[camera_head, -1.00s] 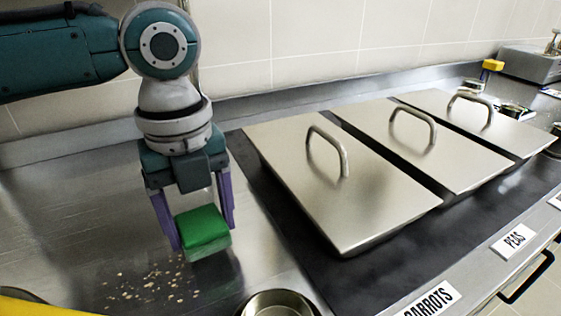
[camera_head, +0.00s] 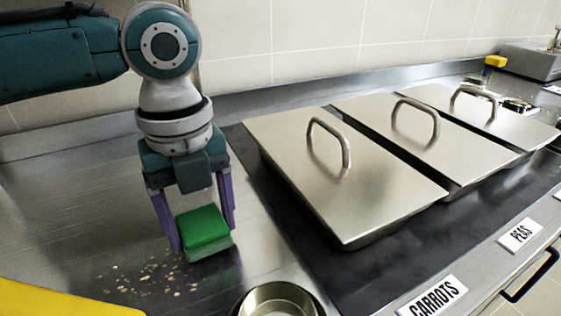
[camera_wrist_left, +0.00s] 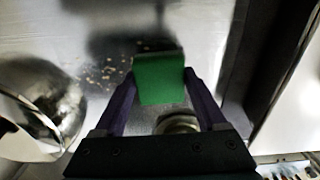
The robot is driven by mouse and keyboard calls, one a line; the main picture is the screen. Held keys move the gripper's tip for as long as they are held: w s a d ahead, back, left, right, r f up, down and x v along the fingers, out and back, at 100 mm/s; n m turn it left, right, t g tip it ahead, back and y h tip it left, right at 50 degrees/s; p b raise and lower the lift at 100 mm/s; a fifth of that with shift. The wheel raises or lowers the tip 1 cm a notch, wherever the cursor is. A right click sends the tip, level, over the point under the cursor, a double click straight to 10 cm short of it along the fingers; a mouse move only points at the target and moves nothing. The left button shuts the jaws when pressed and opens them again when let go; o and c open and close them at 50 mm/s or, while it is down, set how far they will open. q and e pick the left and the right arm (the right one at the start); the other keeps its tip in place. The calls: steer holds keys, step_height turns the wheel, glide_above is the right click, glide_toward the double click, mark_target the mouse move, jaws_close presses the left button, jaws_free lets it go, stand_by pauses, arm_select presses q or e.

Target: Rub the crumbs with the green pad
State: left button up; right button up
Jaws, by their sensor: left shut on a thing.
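My left gripper (camera_head: 196,222) is shut on the green pad (camera_head: 204,226), which sits between its two purple fingers. The pad also shows between the fingers in the left wrist view (camera_wrist_left: 160,80). It is at or just above the steel counter; I cannot tell if it touches. The crumbs (camera_head: 150,279) lie scattered on the counter, just left of and in front of the pad. They also show left of the pad in the left wrist view (camera_wrist_left: 108,72). My right gripper is not in view.
A round metal bowl (camera_head: 278,296) stands near the front edge. Lidded steel pans with handles, the nearest (camera_head: 345,190), stand on a dark strip to the right. A yellow thing (camera_head: 60,304) is at the lower left. A shiny rounded metal vessel (camera_wrist_left: 45,95) is left in the wrist view.

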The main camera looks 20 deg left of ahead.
mark_target(179, 257)
arm_select(q)
steer(key=shift+f+b, duration=0.4)
steer(key=shift+f, duration=0.5)
steer(key=shift+s+a+r+p, duration=0.15)
steer(key=shift+a+p, duration=0.05)
steer(key=shift+p, duration=0.15)
steer(key=shift+s+a+p, duration=0.75)
steer(key=shift+s+p, duration=0.2)
steer(key=shift+p, duration=0.2)
steer(key=shift+s+a, duration=0.3)
steer(key=shift+s, duration=0.05)
